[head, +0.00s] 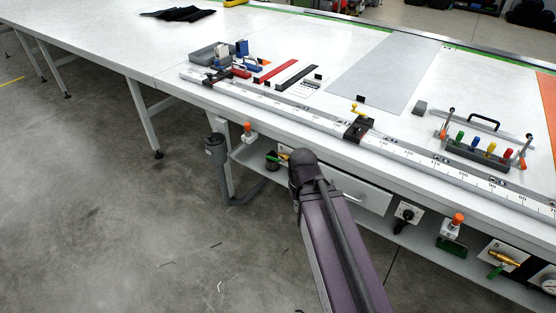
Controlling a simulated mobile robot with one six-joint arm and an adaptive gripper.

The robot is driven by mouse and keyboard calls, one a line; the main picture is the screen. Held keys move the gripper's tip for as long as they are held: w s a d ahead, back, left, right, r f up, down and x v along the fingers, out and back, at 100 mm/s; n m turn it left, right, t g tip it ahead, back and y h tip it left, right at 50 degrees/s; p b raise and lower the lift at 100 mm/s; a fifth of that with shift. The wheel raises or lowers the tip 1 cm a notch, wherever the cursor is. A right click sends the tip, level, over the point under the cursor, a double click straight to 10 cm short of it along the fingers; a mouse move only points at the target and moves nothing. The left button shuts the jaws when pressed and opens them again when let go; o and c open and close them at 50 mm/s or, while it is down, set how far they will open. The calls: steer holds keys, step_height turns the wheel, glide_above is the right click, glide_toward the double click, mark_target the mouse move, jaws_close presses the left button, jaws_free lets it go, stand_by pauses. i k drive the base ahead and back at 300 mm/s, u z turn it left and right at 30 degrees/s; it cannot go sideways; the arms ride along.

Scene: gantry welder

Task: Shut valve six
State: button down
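A valve with a green handle (272,157) and a brass-coloured part shows under the table's front edge, just left of my arm; my arm hides part of it, and I cannot read a number on it. Another brass valve with a green handle (502,258) sits on a white panel marked 5 at the lower right. No label reading six is legible. My purple arm rises from the bottom to its dark rounded end, in front of the under-table shelf. My gripper's fingers do not show.
A black knob (406,213) on a white panel, an orange-topped device (456,222) and a gauge (549,285) line the shelf. Another orange-topped device (248,132) and a grey pipe (220,172) are at left. The long white table (180,50) carries a ruler rail. The floor at left is free.

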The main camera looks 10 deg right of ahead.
mark_target(273, 159)
steer(key=u, duration=0.1)
steer(key=i, duration=1)
steer(key=z, duration=0.05)
